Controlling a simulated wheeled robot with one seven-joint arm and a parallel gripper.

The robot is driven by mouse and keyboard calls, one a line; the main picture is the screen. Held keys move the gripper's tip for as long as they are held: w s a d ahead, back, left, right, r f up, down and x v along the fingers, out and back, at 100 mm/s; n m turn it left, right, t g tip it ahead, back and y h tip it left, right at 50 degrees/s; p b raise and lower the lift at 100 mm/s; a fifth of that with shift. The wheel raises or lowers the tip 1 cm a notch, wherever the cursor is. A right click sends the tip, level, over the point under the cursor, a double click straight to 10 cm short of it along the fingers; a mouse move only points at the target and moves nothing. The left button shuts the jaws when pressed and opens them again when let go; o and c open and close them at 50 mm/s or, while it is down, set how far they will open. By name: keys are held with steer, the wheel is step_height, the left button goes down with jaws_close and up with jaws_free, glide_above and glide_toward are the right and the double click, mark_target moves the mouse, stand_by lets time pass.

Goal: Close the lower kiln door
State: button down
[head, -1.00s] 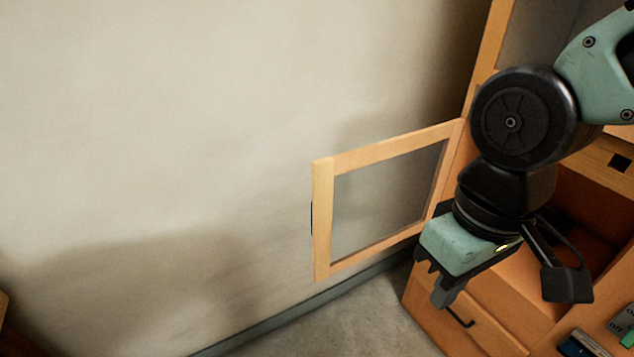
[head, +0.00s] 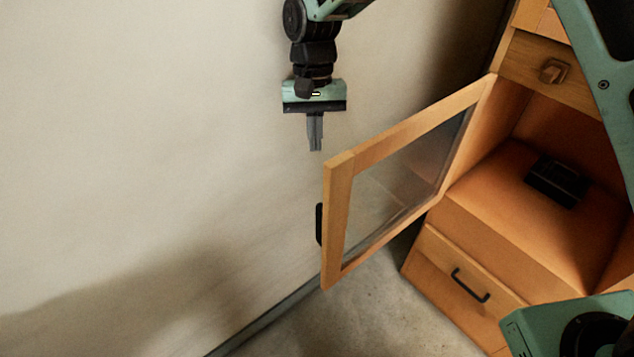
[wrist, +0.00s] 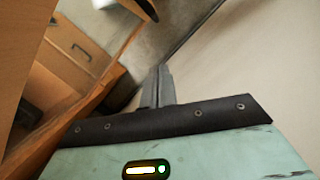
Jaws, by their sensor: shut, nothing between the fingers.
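The lower kiln door (head: 338,220) is a wood-framed glass door standing open, hinged at its right side on the cabinet. A dark handle (head: 319,224) sits on its outer face near the free edge. My gripper (head: 315,149) is shut and empty. It points down near the wall, above and slightly left of the door's top free corner in the head view. In the wrist view its closed fingers (wrist: 158,88) point toward the floor, with the cabinet at the left. I cannot tell if the fingers touch the door; a gap shows in the head view.
The wooden cabinet (head: 425,255) has an open compartment holding a small black object (head: 557,180). A closed drawer (head: 465,285) with a black handle is below, and another drawer (head: 545,70) is above. The pale wall (head: 150,120) stands close behind the door. Bare floor (head: 350,325) lies beneath it.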

steer(key=s+f+p, duration=0.2)
steer(key=s+f, duration=0.4)
steer(key=f, duration=0.1)
steer(key=shift+s+f, duration=0.1)
stand_by(0.4)
